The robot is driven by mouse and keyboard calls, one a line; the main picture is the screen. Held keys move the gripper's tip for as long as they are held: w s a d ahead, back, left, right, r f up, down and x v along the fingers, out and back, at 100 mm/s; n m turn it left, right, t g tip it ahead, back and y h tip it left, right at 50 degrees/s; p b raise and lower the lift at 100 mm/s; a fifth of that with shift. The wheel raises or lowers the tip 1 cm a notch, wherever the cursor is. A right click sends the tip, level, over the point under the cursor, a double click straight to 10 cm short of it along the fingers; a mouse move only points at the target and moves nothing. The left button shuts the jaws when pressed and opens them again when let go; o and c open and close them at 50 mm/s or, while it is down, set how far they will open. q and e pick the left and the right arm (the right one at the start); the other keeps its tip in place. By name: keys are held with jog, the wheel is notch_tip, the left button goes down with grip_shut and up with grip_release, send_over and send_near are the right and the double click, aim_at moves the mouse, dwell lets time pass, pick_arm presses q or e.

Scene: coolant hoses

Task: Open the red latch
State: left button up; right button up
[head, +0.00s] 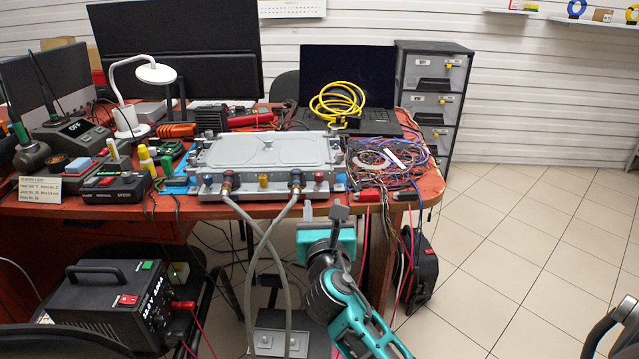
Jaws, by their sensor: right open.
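A grey metal cold plate unit (262,152) lies on the red table near its front edge. Which red part is the latch is too small to tell. Two grey hoses (258,268) hang from the front fittings and cross below the table edge. My right gripper (323,211) is open and empty, just in front of and below the unit's right front corner, apart from it. My left gripper is not in view.
A tangle of coloured wires (385,160) lies right of the unit, with red clips (368,196) at the table edge. A laptop with a coiled yellow hose (338,105) stands behind. Several tools crowd the left. The floor (525,250) at right is clear.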

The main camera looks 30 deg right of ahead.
aim_at(319, 178)
jog(key=b+x, duration=0.2)
jog(key=x, duration=0.9)
jog(key=shift+w, duration=0.15)
grip_shut()
